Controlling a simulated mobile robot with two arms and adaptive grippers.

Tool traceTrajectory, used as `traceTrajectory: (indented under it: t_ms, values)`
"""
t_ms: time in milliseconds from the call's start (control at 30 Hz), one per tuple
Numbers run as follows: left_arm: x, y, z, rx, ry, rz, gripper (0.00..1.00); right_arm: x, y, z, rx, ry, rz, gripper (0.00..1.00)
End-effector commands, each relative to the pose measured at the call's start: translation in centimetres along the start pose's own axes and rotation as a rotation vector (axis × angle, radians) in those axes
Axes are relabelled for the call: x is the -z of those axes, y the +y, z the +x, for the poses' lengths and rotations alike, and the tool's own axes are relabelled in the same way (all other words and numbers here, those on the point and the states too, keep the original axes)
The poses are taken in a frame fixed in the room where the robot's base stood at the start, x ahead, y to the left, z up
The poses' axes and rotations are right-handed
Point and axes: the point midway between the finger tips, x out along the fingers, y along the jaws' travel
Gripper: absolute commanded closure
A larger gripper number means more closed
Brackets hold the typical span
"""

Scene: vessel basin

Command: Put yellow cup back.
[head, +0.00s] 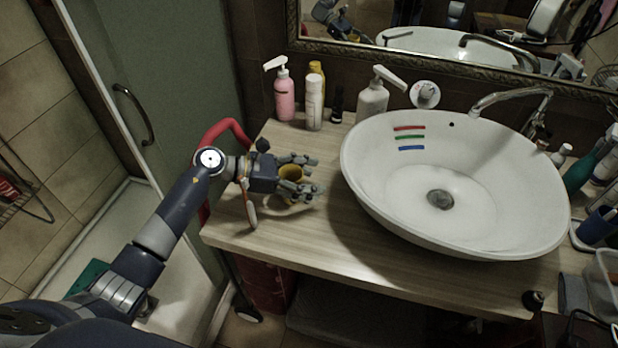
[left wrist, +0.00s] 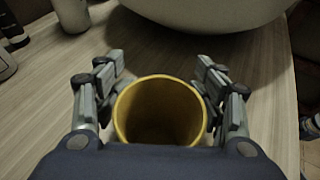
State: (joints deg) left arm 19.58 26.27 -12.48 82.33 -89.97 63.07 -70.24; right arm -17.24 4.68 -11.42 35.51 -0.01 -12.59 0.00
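The yellow cup (head: 290,174) stands upright over the left part of the wooden counter, between the fingers of my left gripper (head: 306,176). In the left wrist view I look into the open top of the yellow cup (left wrist: 160,112). The fingers of my left gripper (left wrist: 160,65) lie close along both sides of the cup. I cannot tell whether they press on it, nor whether the cup touches the counter. Its lower part is hidden by the gripper. My right gripper is not in view.
The white basin (head: 375,190) with coloured stripes stands right of the cup. A pink pump bottle (head: 284,98), a white bottle (head: 313,104) and a grey pump bottle (head: 372,98) stand behind.

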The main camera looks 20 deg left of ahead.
Motion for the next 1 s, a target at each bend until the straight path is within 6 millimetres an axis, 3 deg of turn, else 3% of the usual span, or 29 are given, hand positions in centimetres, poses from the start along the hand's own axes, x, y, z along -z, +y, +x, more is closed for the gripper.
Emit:
traceTrajectory:
  t_ms: [367, 800, 1000]
  values:
    - [-0.6, 0.0, -0.2, 0.001, -0.001, -0.001, 0.36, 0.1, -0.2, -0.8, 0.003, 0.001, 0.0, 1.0]
    - [0.2, 0.0, -8.7, -0.001, 0.004, 0.001, 0.36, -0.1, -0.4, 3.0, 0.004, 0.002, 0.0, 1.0]
    - [-0.1, 0.0, -11.4, 0.0, 0.002, 0.0, 0.36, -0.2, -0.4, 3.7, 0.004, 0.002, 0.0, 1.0]
